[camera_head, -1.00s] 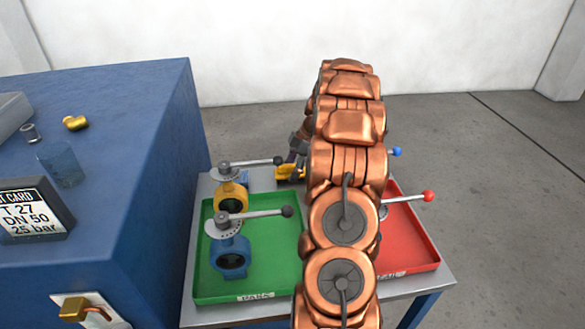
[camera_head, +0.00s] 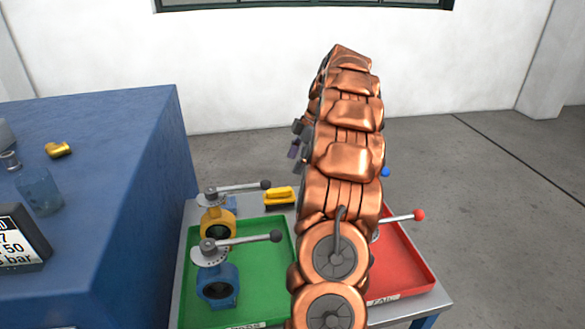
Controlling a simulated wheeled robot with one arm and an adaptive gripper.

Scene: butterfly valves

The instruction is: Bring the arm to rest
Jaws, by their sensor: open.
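My copper arm rises through the middle of the head view and hides the centre of the table. My gripper (camera_head: 299,138) shows at the arm's left side, partly hidden behind it. It is raised above the table, open, with nothing seen in it. A yellow valve (camera_head: 217,226) and a blue valve (camera_head: 217,283), both with grey levers, stand at the green tray (camera_head: 264,305) on the left. The valves under these are hidden by my arm.
A yellow block-like item (camera_head: 280,196) lies at the back of the grey table (camera_head: 187,239). A blue bench (camera_head: 141,190) stands close on the left, with a card sign (camera_head: 22,240), a clear cup (camera_head: 40,193) and a brass fitting (camera_head: 59,150). The floor at right is free.

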